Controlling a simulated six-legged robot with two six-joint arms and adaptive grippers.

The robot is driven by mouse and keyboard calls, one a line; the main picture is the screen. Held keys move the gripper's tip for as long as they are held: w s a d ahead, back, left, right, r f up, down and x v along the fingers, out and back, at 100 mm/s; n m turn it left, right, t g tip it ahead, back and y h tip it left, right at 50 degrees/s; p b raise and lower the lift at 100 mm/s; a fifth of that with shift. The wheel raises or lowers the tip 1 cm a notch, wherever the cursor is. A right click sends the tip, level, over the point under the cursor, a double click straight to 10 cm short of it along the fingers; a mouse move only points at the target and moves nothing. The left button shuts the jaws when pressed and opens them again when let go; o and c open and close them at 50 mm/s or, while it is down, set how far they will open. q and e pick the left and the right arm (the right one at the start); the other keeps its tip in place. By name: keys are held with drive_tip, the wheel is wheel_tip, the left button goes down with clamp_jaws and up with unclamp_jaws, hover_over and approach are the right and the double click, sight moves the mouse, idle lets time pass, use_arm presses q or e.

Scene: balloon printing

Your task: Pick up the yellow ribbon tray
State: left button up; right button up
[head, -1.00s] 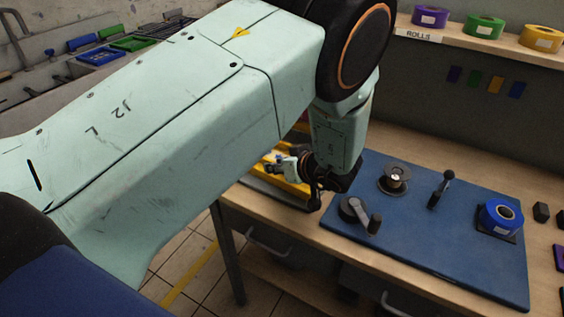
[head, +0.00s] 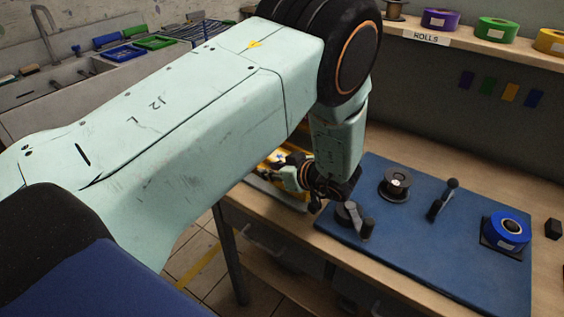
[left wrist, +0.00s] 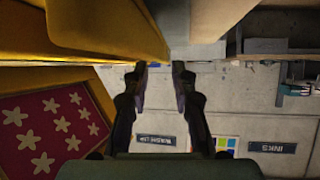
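The yellow ribbon tray (head: 288,187) is at the left end of the workbench in the head view, mostly hidden behind my left arm and gripper. In the left wrist view a large yellow wall (left wrist: 110,22), seemingly of the tray, fills the upper left, and its edge runs toward the gap between my fingers. My left gripper (left wrist: 160,75) is open, its two dark fingers apart with nothing visibly clamped between them. In the head view the left gripper (head: 282,170) is over or beside the tray; contact cannot be told. My right gripper is not in view.
A blue mat (head: 420,240) on the workbench carries a spool (head: 396,185), a crank, a lever and a blue roll (head: 508,228). A shelf above holds a purple roll (head: 440,19) and others. A red starred panel (left wrist: 50,130) shows in the left wrist view.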

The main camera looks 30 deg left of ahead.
use_arm(q)
drive_tip(key=x, duration=0.4)
drive_tip(key=shift+a, duration=0.2)
drive_tip(key=shift+s+d+r, duration=0.2)
drive_tip(key=shift+d+r, duration=0.05)
drive_tip(key=shift+c, duration=0.2)
drive_tip(key=shift+d, duration=0.25)
drive_tip(key=shift+c, duration=0.7)
drive_tip(key=shift+w, duration=0.25)
drive_tip(key=c, duration=0.3)
drive_tip(key=shift+a+f, duration=0.15)
clamp_jaws()
drive_tip(key=shift+s+a, duration=0.1)
drive_tip(key=shift+s, duration=0.15)
drive_tip(key=shift+w+d, duration=0.1)
drive_tip(key=shift+d, duration=0.1)
